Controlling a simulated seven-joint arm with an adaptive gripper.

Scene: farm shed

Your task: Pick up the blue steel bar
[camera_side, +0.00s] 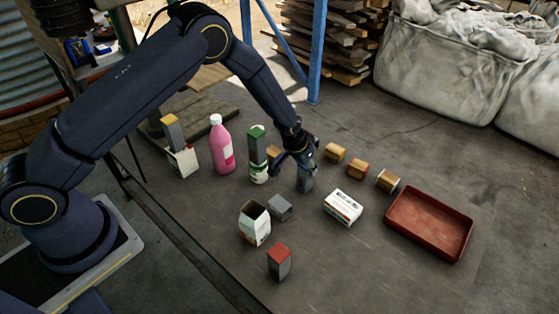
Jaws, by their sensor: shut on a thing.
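My gripper (303,166) points down near the middle of the table and is shut on an upright grey steel bar (305,181). The fingers cover the bar's upper end, so its end colour is hard to make out; I take it as the blue steel bar, since the other upright bars show yellow, green and red tops. The bar's lower part shows below the fingers. I cannot tell whether its foot touches the table.
A green-topped bar (257,142) and can stand left of my gripper. A white box (342,208), small wooden-looking blocks (357,168) and a red tray (398,226) lie to the right. A red-topped bar (279,265), open carton (254,226) and grey block (280,208) are nearer. A pink bottle (221,150) stands left.

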